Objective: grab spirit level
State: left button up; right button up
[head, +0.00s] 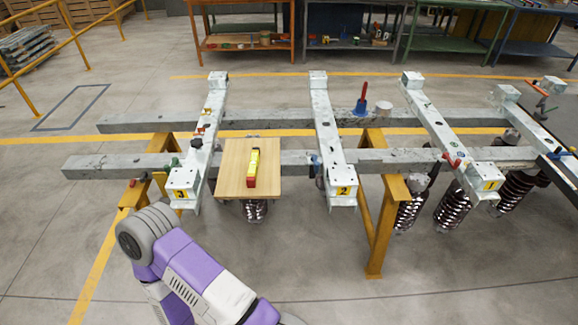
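The spirit level (253,168) looks like a short yellow bar with a red end. It lies on a light wooden board (233,186), pointing roughly away from me. The board rests across the grey beams of the frame. One of my arms, purple and white, shows at the lower left, in front of the board and apart from it. Neither of my grippers is in view, so I cannot see their fingers. Nothing covers the spirit level.
Grey steel crossbeams (325,135) lie over two long beams (410,160) on yellow trestles (383,235). Dark ribbed insulators (452,208) hang below on the right. A red-handled tool (362,100) stands on the rear beam. Workbenches (240,40) line the back. The front floor is clear.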

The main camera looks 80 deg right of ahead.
aim_at(252, 172)
jog(key=z, duration=2.3)
jog(key=k, duration=0.5)
jog(key=z, duration=0.65)
jog(key=i, duration=1.3)
jog(key=u, duration=0.55)
